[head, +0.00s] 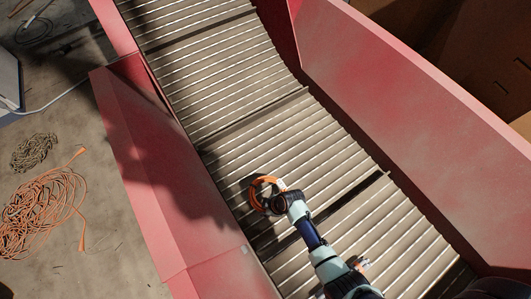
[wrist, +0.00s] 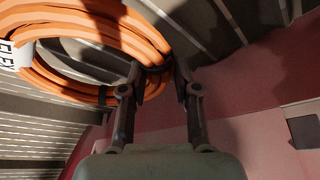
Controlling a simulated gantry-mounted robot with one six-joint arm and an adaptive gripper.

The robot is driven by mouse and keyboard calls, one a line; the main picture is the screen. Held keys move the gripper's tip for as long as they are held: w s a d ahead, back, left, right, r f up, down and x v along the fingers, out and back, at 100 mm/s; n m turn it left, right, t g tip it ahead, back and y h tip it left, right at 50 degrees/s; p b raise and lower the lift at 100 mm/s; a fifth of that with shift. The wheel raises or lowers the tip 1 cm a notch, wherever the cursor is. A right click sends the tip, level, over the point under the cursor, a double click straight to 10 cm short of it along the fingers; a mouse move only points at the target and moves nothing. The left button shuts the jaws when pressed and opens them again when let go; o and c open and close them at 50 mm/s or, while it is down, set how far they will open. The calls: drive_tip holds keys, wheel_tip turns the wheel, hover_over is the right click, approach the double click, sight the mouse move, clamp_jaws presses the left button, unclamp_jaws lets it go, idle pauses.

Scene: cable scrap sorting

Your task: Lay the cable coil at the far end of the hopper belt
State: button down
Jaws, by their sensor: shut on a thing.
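The orange cable coil (head: 257,187) shows in the head view at the end of my arm, over the near-left part of the hopper belt (head: 240,90). It has a white label. In the wrist view the coil (wrist: 85,22) fills the upper left, with the label at its left edge. My gripper (wrist: 160,78) is shut on the right side of the coil. In the head view my gripper (head: 272,203) partly hides the coil. I cannot tell whether the coil touches the belt slats. The belt runs up toward the top left of the head view.
Red hopper walls (head: 420,100) flank the belt on both sides. The belt beyond the coil is bare. On the floor at left lie a loose orange cable (head: 45,210) and a darker cable bundle (head: 34,151), outside the left wall (head: 160,180).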

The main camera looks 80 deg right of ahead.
drive_tip(key=shift+f+b, duration=1.35)
drive_tip(key=shift+f, duration=1.05)
drive_tip(key=c, duration=0.8)
unclamp_jaws()
drive_tip(key=shift+c, duration=0.2)
drive_tip(key=p+v, duration=0.7)
drive_tip(key=v, duration=0.5)
drive_tip(key=shift+r, duration=0.1)
